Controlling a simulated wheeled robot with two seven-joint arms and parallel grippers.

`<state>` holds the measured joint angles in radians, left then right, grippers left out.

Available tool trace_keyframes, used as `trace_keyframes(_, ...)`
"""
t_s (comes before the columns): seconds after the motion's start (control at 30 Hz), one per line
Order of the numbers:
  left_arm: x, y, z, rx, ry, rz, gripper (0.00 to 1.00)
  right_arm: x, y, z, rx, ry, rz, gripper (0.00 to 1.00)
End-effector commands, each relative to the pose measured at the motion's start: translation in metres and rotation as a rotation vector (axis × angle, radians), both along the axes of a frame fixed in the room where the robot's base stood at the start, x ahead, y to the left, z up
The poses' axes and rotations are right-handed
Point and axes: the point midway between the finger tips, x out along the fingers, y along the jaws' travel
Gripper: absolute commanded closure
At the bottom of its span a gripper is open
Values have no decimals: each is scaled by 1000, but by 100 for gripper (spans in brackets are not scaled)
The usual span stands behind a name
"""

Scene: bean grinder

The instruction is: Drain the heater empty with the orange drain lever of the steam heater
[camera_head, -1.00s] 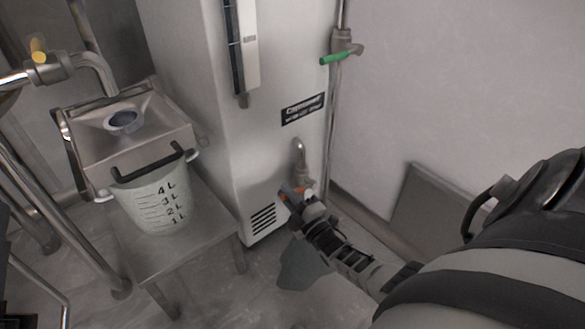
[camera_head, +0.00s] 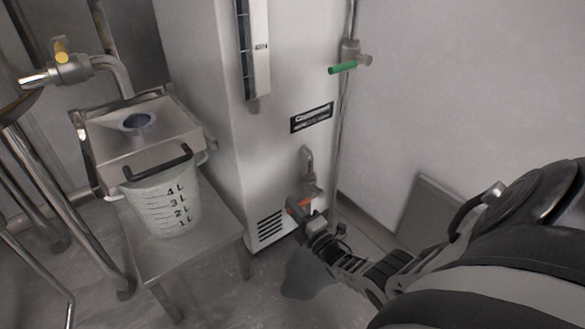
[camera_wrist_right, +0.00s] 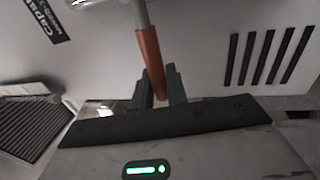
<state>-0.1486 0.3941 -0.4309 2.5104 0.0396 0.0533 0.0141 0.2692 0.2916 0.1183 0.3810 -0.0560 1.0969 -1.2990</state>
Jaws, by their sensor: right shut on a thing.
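The steam heater (camera_head: 223,110) is a tall white cabinet in the middle of the head view. Its orange drain lever (camera_head: 298,204) sits low on its front, below a metal drain pipe (camera_head: 308,165). In the right wrist view the orange lever (camera_wrist_right: 151,60) runs down between the two dark fingers. My right gripper (camera_head: 308,216) is shut on the lever; it also shows in the right wrist view (camera_wrist_right: 158,92). A sight gauge (camera_head: 254,50) is on the heater's front; its level is too small to tell. My left gripper is not in view.
A green-handled valve (camera_head: 345,66) is on the pipe right of the heater. At the left, a measuring bucket (camera_head: 160,205) and a steel box (camera_head: 140,150) are at a small metal table (camera_head: 205,240). A yellow-handled tap (camera_head: 62,50) is above them. A grey panel (camera_head: 435,215) leans on the right wall.

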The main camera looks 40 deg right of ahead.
Motion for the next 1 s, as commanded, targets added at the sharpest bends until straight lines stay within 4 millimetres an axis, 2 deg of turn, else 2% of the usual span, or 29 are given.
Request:
trace_keyframes(0.03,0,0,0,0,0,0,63,0,0,-1,-4,5,1,82)
trace_keyframes(0.1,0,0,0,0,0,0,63,0,0,-1,-3,5,1,66)
trace_keyframes(0.47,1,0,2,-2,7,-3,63,-5,0,-1,0,4,0,66)
trace_keyframes(0.57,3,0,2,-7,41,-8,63,-18,2,-3,0,5,0,66)
trace_keyframes(0.63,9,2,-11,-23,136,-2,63,-32,3,-6,1,7,0,66)
trace_keyframes(0.9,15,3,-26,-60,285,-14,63,-88,8,-18,1,7,0,66)
trace_keyframes(1.0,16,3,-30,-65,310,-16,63,-102,10,-21,-1,6,1,66)
